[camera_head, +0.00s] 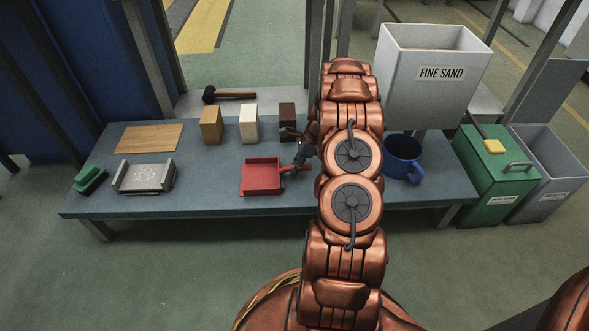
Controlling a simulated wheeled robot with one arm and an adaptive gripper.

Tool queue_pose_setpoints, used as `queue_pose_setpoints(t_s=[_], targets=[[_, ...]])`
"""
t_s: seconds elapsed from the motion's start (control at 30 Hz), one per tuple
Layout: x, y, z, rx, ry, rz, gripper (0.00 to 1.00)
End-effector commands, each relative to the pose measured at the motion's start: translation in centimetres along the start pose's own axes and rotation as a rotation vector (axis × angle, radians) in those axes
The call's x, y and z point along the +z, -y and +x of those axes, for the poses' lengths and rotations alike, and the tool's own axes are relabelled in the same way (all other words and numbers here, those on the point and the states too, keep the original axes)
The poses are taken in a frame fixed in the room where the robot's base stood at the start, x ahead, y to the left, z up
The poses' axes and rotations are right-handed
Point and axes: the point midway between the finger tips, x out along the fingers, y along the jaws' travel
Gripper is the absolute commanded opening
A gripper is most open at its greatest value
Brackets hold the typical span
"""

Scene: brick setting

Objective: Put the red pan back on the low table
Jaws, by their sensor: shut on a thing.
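The red pan (261,177) is a shallow square dustpan-like tray with a short red handle pointing right. It shows over the middle of the low table (220,207), a long blue-grey top on short legs. My gripper (297,163) is shut on the pan's handle, at the left of my copper arm. The pan looks level and very near the tabletop; I cannot tell whether it touches. My arm hides part of the table to the right of the handle.
Wooden blocks (211,126) stand behind the pan. A grey tray (146,177), green brush (89,180) and wooden board (149,139) lie left. A blue mug (403,158) and the fine sand bin (431,75) are right. A hammer (229,95) lies behind. The table's front left is clear.

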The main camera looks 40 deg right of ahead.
Motion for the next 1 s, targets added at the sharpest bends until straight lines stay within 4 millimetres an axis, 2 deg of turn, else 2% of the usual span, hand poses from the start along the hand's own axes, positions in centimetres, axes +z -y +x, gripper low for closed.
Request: queue_pose_setpoints(t_s=[0.03,0.07,0.3,0.67,0.77,1.0], targets=[[0.0,0.0,0.0,0.000,0.000,0.000,0.00],[0.0,0.0,0.0,0.000,0.000,0.000,0.25],[0.0,0.0,0.0,0.000,0.000,-0.001,0.48],[0.1,0.0,-0.5,-0.001,0.000,-0.001,0.48],[0.1,0.1,-1.7,-0.004,-0.001,-0.002,0.48],[0.3,0.0,-6.2,-0.003,0.000,-0.002,0.48]])
